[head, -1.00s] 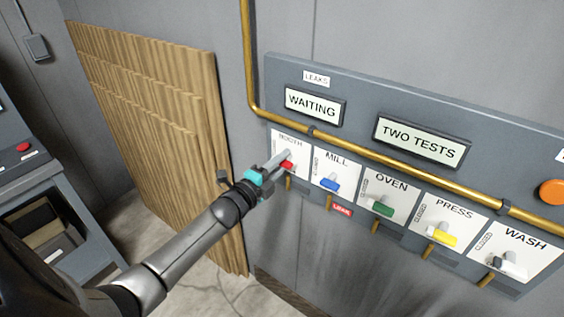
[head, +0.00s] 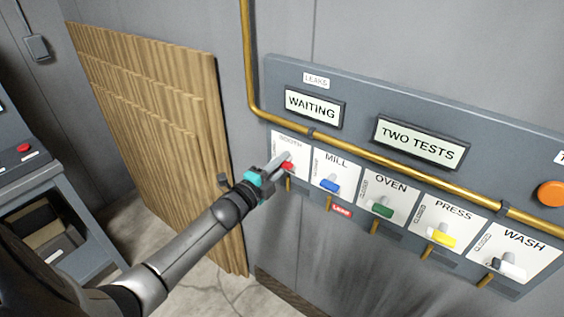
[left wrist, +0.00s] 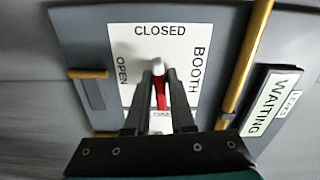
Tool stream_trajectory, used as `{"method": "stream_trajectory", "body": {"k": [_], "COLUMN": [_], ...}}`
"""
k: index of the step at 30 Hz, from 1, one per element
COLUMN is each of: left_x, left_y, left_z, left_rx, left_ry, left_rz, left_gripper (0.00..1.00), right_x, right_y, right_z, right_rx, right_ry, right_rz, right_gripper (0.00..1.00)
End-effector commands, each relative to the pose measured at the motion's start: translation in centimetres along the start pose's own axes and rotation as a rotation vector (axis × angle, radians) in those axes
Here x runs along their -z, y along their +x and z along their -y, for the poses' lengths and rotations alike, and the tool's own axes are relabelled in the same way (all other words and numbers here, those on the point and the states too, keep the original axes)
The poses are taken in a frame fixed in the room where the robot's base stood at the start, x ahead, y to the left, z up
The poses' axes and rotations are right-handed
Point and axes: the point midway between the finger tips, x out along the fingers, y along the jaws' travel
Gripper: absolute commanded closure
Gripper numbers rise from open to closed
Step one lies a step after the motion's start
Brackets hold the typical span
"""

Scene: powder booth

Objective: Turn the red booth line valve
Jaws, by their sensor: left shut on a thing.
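The red booth valve handle (head: 287,167) sits on the white BOOTH plate (head: 277,142), the leftmost of the row on the wall panel. My left gripper (head: 281,160) reaches it from the lower left and is shut on the handle. In the left wrist view the red handle (left wrist: 161,96) shows between the two dark fingers (left wrist: 160,100), with a pale rounded end at its top. The plate there (left wrist: 125,45) reads CLOSED along the top and OPEN at the left. The fingers hide part of the handle. My right gripper is not in view.
The MILL blue handle (head: 330,185), OVEN green handle (head: 381,209), PRESS yellow handle (head: 441,236) and WASH white handle (head: 507,267) run to the right. A brass pipe (head: 400,160) crosses above them. The displays read WAITING (head: 313,107) and TWO TESTS (head: 420,142). Wooden boards (head: 150,130) lean at the left.

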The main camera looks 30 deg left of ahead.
Motion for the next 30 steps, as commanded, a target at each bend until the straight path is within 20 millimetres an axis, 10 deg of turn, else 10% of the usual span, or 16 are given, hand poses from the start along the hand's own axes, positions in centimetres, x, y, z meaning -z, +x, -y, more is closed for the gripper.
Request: {"method": "stream_trajectory", "body": {"k": [30], "left_x": [0.0], "left_y": [0.0], "left_z": [0.1], "left_rx": [-0.002], "left_ry": [-0.928], "left_rz": [0.001], "left_gripper": [1.00], "right_x": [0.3], "right_y": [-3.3], "right_z": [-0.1], "right_rx": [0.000], "right_ry": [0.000], "right_rz": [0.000], "right_gripper": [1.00]}}
